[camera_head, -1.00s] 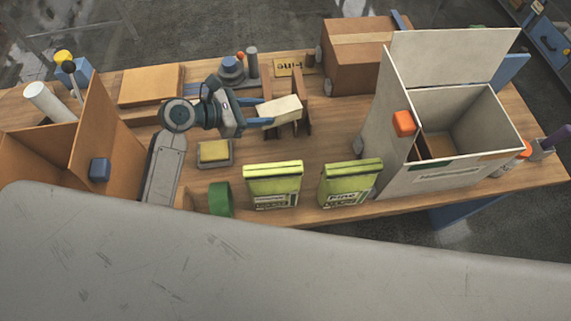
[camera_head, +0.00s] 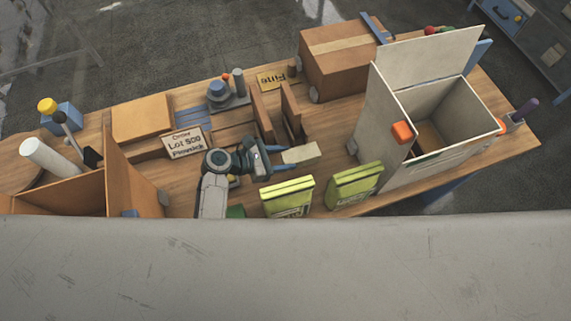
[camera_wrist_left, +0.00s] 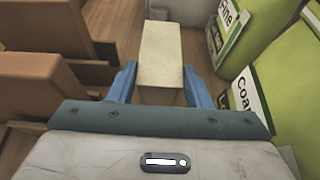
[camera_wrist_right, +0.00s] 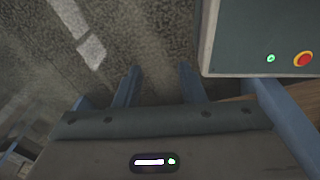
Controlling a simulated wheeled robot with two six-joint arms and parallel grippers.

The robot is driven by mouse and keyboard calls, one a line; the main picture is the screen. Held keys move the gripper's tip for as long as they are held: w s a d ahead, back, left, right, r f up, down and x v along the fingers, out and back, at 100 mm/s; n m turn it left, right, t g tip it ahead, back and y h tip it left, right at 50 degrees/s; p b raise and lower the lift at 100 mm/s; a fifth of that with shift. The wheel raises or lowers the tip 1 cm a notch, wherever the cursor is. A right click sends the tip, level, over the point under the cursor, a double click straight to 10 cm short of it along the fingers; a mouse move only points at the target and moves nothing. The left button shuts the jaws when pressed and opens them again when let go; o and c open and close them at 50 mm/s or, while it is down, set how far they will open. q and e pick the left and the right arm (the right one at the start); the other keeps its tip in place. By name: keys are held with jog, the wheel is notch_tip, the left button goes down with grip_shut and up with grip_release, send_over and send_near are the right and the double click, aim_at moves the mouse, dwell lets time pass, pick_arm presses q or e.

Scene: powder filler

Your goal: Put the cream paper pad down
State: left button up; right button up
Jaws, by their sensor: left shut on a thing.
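The cream paper pad (camera_head: 300,153) is a pale block between my left gripper's blue fingers (camera_head: 275,158). My left gripper is shut on it, and the pad sticks out to the right, beyond the fingertips. In the left wrist view the pad (camera_wrist_left: 160,55) points straight ahead, with a finger on each side. It is over the wooden table, between the brown upright dividers (camera_head: 291,112) and the green packs; whether it touches the table I cannot tell. My right gripper (camera_wrist_right: 160,70) shows in the right wrist view with its fingers apart and nothing between them.
Two green packs (camera_head: 287,198) (camera_head: 354,186) stand close in front of the pad. A large open grey box (camera_head: 377,115) stands to the right. A cardboard box (camera_head: 345,65) is behind. A lot sign (camera_head: 186,143) stands left of my left gripper. A control box (camera_wrist_right: 255,45) is beside my right gripper.

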pick_arm(q)
jog(key=shift+a+f+p, duration=0.1)
jog(key=shift+f+p, duration=0.2)
jog(key=shift+f, duration=2.15)
jog(key=o, duration=1)
jog(key=shift+c, duration=0.2)
